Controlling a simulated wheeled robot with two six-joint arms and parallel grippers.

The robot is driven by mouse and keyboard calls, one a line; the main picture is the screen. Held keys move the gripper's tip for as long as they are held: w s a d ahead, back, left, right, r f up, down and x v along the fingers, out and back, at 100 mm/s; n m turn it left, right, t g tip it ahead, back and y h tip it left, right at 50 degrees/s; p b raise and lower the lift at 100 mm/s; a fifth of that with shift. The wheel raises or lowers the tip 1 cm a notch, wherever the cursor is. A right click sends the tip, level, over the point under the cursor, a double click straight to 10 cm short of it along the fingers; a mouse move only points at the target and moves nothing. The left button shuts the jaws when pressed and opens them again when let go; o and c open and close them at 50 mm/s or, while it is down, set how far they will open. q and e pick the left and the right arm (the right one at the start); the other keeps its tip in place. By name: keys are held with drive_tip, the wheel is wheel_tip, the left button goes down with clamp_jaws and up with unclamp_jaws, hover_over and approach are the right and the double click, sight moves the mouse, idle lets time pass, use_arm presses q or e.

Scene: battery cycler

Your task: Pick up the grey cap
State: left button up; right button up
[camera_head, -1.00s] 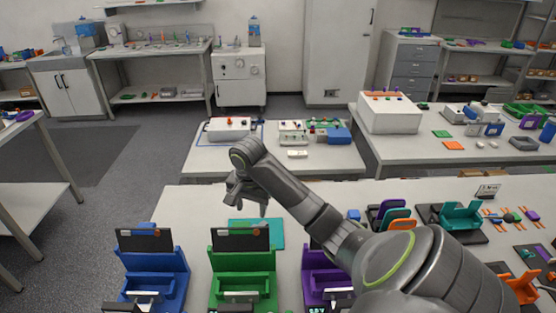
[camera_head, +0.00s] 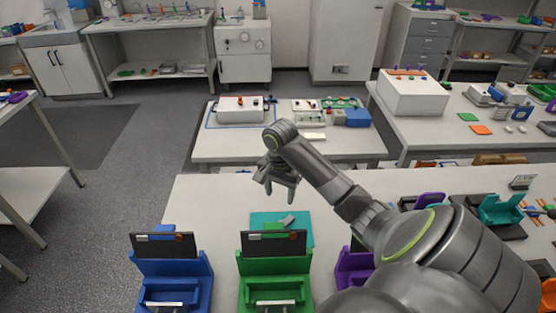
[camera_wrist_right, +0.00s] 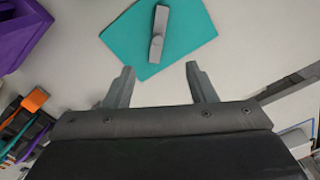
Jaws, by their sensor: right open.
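A grey piece (camera_head: 288,220), which looks like the grey cap, lies on a teal mat (camera_head: 304,236) behind the green stand. My right gripper (camera_head: 281,194) is open and empty above the table, over the mat's far side in the picture. In the wrist view its fingertips (camera_wrist_right: 160,68) are apart, with the grey piece ahead of the gap between them. My left gripper is out of view.
A blue stand (camera_head: 171,268) and a green stand (camera_head: 274,265) are at the front. A purple stand (camera_head: 354,268) is partly hidden by my arm. Teal and purple holders (camera_head: 500,209) are at right. The white table left of the mat is clear.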

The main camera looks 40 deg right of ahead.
drive_tip(key=f+p, duration=0.1)
drive_tip(key=f, duration=0.7)
drive_tip(key=shift+s+p, duration=0.2)
drive_tip(key=shift+p, duration=0.1)
drive_tip(key=shift+f, duration=0.65)
drive_tip(key=shift+f+p, duration=0.35)
drive_tip(key=shift+p, duration=0.05)
drive_tip(key=shift+w+d+f+p, duration=0.15)
drive_tip(key=shift+f+p, duration=0.35)
drive_tip(key=shift+f, duration=1.55)
clamp_jaws()
